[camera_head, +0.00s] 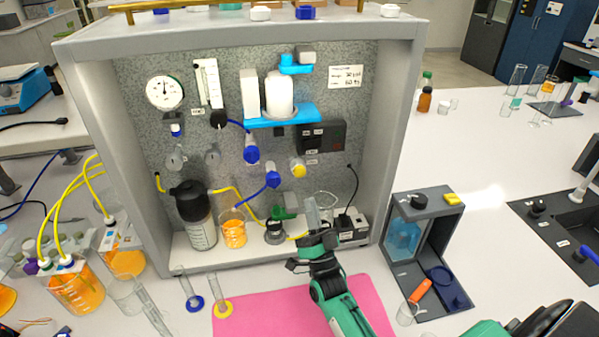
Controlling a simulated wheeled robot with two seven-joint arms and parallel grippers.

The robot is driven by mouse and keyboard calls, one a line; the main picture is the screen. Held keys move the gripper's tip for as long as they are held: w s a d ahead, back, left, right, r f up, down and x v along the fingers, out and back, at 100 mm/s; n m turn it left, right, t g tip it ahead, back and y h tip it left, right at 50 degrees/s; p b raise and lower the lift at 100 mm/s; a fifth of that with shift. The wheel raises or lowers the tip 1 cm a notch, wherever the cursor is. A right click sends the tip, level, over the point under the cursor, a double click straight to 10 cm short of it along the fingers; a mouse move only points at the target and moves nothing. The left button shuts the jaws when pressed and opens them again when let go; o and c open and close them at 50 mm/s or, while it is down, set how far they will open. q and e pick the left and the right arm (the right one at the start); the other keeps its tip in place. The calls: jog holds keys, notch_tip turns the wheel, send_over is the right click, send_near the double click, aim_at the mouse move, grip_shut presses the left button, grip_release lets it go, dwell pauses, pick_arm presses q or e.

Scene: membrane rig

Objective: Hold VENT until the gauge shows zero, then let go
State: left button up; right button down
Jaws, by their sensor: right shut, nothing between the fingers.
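The round white gauge (165,93) hangs at the upper left of the rig's speckled back panel. Its dark needle is too small to read exactly. A yellow round knob or button (299,170) sits on the panel at centre right, below a dark box. The small labels are not legible, so I cannot tell which control is VENT. My right gripper (312,212) is shut and empty, in the lower front of the rig. It points up toward the panel, below the yellow button and apart from it. My left gripper is not in view.
The rig's grey frame (395,130) encloses the panel on both sides. A dark bottle (193,205) and a beaker of orange liquid (233,230) stand on its floor, left of my gripper. A pink mat (265,312) lies in front. A grey stand (428,240) is to the right.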

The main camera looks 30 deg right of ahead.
jog(key=b, duration=0.3)
send_near(299, 169)
jog(key=shift+w+r, duration=0.7)
jog(key=shift+r, duration=1.4)
jog(key=shift+w+d+r, duration=0.1)
jog(key=shift+w+d, duration=0.1)
jog(key=shift+w, duration=0.45)
jog(key=shift+w+b, duration=0.1)
jog(key=shift+b, duration=0.2)
jog(key=shift+w+d, duration=0.1)
jog(key=shift+w, duration=0.2)
jog(key=shift+w+d+r+b, duration=0.1)
jog(key=shift+w+b, duration=0.4)
jog(key=shift+b, duration=0.05)
jog(key=shift+s, duration=0.1)
dwell(2.8)
jog(key=shift+s+a+p, duration=0.25)
jog(key=shift+s+p, duration=0.1)
jog(key=shift+s, duration=0.5)
